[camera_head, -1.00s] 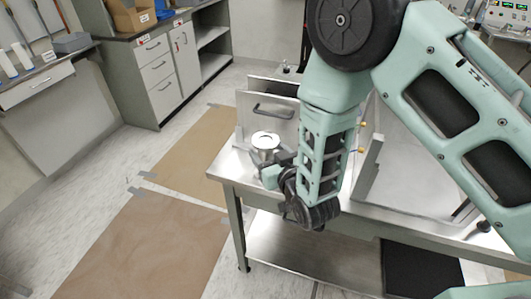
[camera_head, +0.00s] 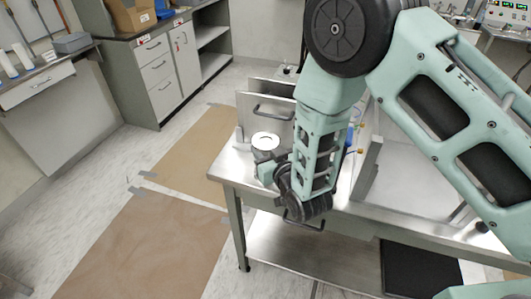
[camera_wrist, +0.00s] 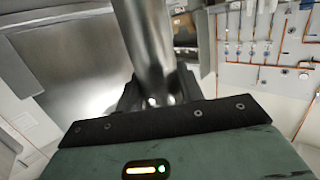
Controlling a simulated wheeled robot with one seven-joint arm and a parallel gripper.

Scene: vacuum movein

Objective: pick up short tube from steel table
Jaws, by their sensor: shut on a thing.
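The short tube (camera_head: 265,142) is a silver metal cylinder with a pale ring-shaped top. It stands upright near the left end of the steel table (camera_head: 232,168). My gripper (camera_head: 271,172) is at the tube's side and shut on it. In the wrist view the tube (camera_wrist: 148,40) rises between the dark fingers of my gripper (camera_wrist: 155,97). The tube's lower part is largely hidden by my gripper, so I cannot tell whether its base touches the table.
A metal panel with a dark handle (camera_head: 273,112) stands just behind the tube. An upright metal plate (camera_head: 367,168) stands on the table to the right of my forearm. A lower shelf (camera_head: 300,252) and a black mat (camera_head: 420,268) lie below. Brown floor sheets (camera_head: 150,245) are at left.

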